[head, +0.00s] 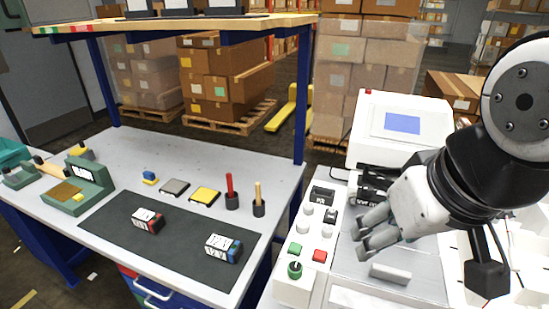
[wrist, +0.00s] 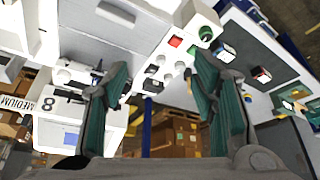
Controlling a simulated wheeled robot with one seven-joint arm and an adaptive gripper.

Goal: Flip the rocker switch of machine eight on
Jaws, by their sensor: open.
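Machine eight (head: 402,125) is a white plotter with a blue screen at the right of the head view. The wrist view shows its "8" label (wrist: 48,104). Its pale control panel (head: 283,290) runs along the left side. A black switch-like part (head: 322,195) sits at the panel's far end, also visible in the wrist view (wrist: 152,86). A smaller dark part (head: 330,215) is nearer; I cannot tell which is the rocker, or its position. My gripper (head: 361,241) is open and empty, right of the panel; its fingers (wrist: 159,62) spread in the wrist view.
The panel also carries pale knobs, a green button (head: 295,248), a red button (head: 319,256) and a green knob (head: 295,269). A pale bar (head: 390,273) lies on the plotter below my gripper. A workbench (head: 190,142) with a dark mat stands left, its blue post beside the panel.

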